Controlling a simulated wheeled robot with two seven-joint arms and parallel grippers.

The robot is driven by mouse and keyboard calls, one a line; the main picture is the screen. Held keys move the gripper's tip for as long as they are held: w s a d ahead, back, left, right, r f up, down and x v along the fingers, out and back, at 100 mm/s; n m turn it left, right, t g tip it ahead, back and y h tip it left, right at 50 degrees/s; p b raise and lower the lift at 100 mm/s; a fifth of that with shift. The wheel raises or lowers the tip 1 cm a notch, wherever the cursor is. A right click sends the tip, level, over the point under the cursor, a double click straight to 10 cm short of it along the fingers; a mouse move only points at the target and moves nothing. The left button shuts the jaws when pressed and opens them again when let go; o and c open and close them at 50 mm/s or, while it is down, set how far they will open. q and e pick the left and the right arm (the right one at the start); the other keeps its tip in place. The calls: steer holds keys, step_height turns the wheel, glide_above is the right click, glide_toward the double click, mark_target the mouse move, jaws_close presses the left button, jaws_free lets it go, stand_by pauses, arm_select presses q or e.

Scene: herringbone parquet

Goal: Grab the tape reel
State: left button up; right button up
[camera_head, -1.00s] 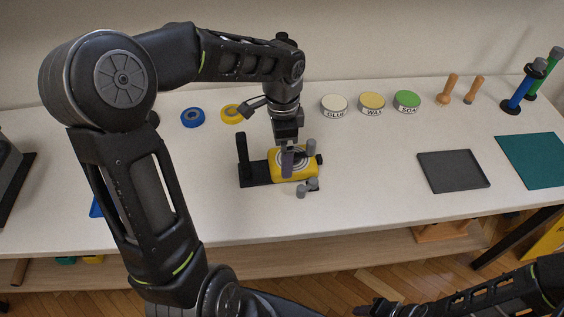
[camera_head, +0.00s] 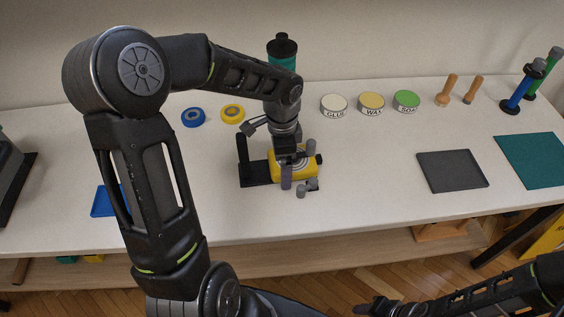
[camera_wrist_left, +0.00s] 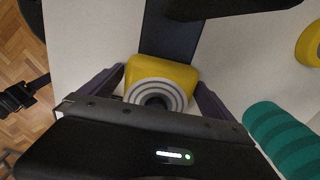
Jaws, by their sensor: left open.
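A yellow tape reel (camera_head: 282,172) with a face of grey and white rings sits at a black stand (camera_head: 256,178) in the middle of the table. It also shows in the left wrist view (camera_wrist_left: 182,74), with its ringed face toward the gripper. My left gripper (camera_head: 288,174) is over the reel, with its fingers down around it. In the left wrist view, the open fingers (camera_wrist_left: 158,82) stand on both sides of the reel; whether they touch it is unclear. My right gripper (camera_head: 378,308) is low at the bottom edge, off the table, and its jaws are unclear.
A green bottle (camera_head: 282,56) stands behind my left wrist. Blue (camera_head: 193,117) and yellow (camera_head: 232,114) rings and labelled tins (camera_head: 372,104) line the back. A grey tray (camera_head: 452,171) lies right; between is clear table.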

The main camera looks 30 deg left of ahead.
arm_select(q)
steer(key=shift+c, duration=0.3)
steer(key=c, duration=1.5)
